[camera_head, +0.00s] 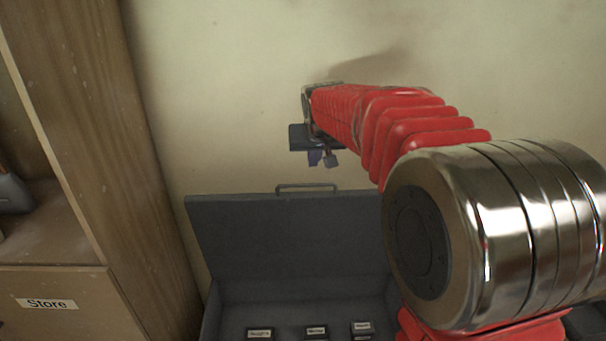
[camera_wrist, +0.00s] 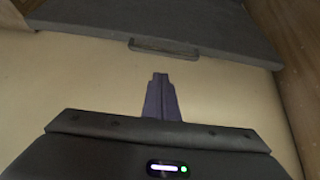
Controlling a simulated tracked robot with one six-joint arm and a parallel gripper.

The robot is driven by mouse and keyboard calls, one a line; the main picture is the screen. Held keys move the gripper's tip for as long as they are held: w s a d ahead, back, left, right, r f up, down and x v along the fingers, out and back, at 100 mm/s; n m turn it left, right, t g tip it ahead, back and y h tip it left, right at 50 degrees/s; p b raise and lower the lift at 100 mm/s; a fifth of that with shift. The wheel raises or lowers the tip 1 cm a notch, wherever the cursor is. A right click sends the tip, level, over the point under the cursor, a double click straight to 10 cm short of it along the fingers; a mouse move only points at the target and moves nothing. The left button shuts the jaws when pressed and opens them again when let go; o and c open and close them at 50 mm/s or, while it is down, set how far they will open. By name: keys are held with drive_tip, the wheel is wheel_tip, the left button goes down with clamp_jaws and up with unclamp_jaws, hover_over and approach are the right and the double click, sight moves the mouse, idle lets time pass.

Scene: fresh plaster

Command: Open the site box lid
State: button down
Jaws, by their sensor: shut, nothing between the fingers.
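The site box (camera_head: 212,318) is a dark grey box low in the head view. Its lid (camera_head: 285,232) stands raised and leans back towards the wall, so the inside shows. The lid's handle (camera_head: 307,187) is a thin bar on its top edge. My gripper (camera_head: 322,158) is above the handle, apart from it, with its fingers shut and empty. In the wrist view my shut fingers (camera_wrist: 161,80) point towards the lid (camera_wrist: 165,18) and its handle (camera_wrist: 163,47), with a gap between. My arm hides the box's right part.
Several dark items with white labels (camera_head: 316,331) sit inside the box. A wooden cabinet (camera_head: 95,140) with a drawer labelled "Store" (camera_head: 47,304) stands at left. The plain plaster wall (camera_head: 230,100) is behind the lid and gripper.

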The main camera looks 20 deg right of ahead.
drive_tip(key=w+d+f, duration=0.1)
drive_tip(key=w+f, duration=0.1)
drive_tip(key=w, duration=0.4)
drive_tip(key=shift+w+d+f, duration=0.15)
drive_tip(key=shift+w+d, duration=0.1)
drive_tip(key=shift+w, duration=0.05)
drive_tip(key=shift+w+f, duration=0.1)
drive_tip(key=shift+f, duration=0.05)
drive_tip(key=shift+w+d+f, duration=0.1)
drive_tip(key=shift+w+f, duration=0.25)
drive_tip(key=shift+f, duration=1.15)
drive_tip(key=shift+w+d+f, duration=0.1)
drive_tip(key=shift+w+f, duration=0.3)
drive_tip(key=shift+f, duration=1.05)
drive_tip(key=shift+w+d+f, duration=0.1)
drive_tip(key=shift+w+f, duration=0.25)
drive_tip(key=shift+f, duration=1.15)
drive_tip(key=shift+s+a, duration=0.1)
